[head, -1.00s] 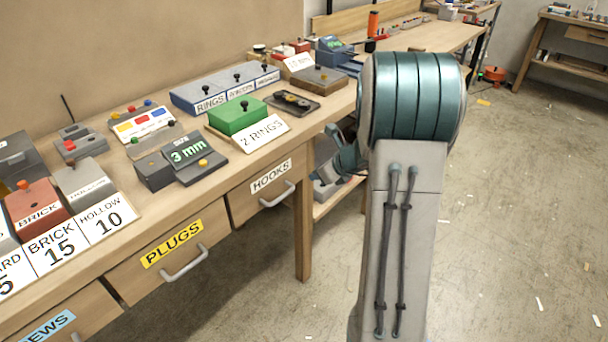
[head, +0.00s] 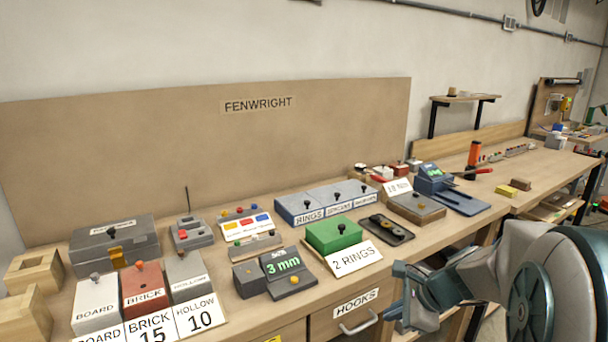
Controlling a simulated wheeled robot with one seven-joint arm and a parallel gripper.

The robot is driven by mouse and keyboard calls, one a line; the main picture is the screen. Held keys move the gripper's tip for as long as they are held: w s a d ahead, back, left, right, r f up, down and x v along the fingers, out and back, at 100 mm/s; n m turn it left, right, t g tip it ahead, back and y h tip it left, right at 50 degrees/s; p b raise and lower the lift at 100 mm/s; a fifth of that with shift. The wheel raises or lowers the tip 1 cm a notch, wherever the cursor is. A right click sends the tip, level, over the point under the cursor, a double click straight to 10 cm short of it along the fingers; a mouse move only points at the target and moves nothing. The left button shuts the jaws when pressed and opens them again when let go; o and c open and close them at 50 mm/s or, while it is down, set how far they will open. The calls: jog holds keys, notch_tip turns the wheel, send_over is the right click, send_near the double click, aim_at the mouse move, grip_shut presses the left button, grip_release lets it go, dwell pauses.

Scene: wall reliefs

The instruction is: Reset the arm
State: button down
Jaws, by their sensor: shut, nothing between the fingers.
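My arm shows at the lower right of the head view, with a large pale, teal-banded joint closest to the camera. A smaller grey and teal jointed part of it lies to the left, in front of the workbench (head: 462,233) edge near the HOOKS drawer (head: 352,308). I cannot make out gripper fingers in this view. Nothing is seen held by the arm.
The bench carries a green box (head: 334,235) with a 2 RINGS card (head: 357,259), a 3 mm display (head: 284,268), a blue-grey RINGS bin (head: 306,207), a brick-red box (head: 144,289) and a grey case (head: 114,243). The FENWRIGHT board (head: 258,106) stands behind.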

jog(key=s+a+r+n+h+p, duration=0.1)
jog(key=s+r+n+p, duration=0.1)
jog(key=s+n, duration=0.3)
jog(key=s+a+r+n+g+h+p, duration=0.1)
jog(key=s+a+r+n+h+p, duration=0.1)
jog(key=s+r+n, duration=0.2)
jog(key=s+a+r+n+g+h+p, duration=0.1)
jog(key=s+r+n+h+p, duration=0.1)
jog(key=s+r+n, duration=0.2)
jog(key=s+n, duration=0.3)
jog(key=n, duration=0.3)
jog(key=shift+s+a+n+p, duration=0.3)
jog(key=shift+n+p, duration=0.05)
jog(key=shift+n, duration=0.05)
jog(key=c, duration=2.1)
grip_release()
jog(key=shift+c, duration=0.2)
